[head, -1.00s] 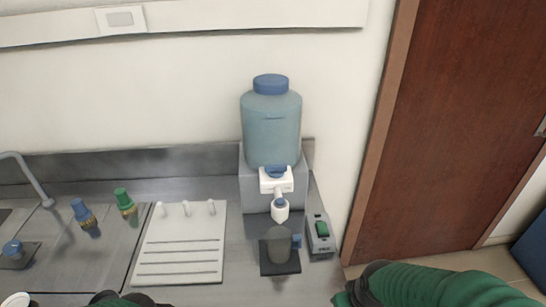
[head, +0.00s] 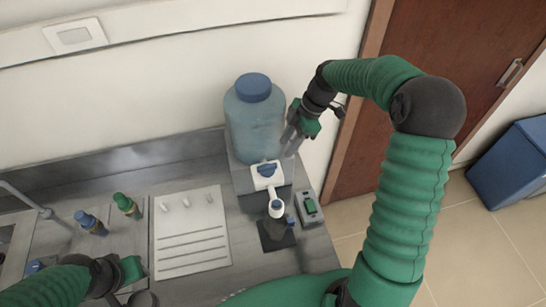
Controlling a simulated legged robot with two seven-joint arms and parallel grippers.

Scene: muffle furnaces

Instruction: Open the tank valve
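The tank (head: 254,122) is a translucent blue jug with a blue cap, standing upright on a grey block at the back of the counter. Its valve (head: 267,170) is a blue knob on a white fitting low on the tank's front, above a white spout (head: 277,207). My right gripper (head: 289,146) is right of the tank, above and right of the valve. Its fingers look apart, with nothing between them, and it does not visibly touch the valve. My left gripper (head: 126,283) is low at the left, over the counter's front; its fingers are not clear.
A dark cup on a black pad (head: 279,240) stands under the spout, beside a grey box with a green switch (head: 310,206). A blue bin (head: 510,165) stands on the floor at right.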

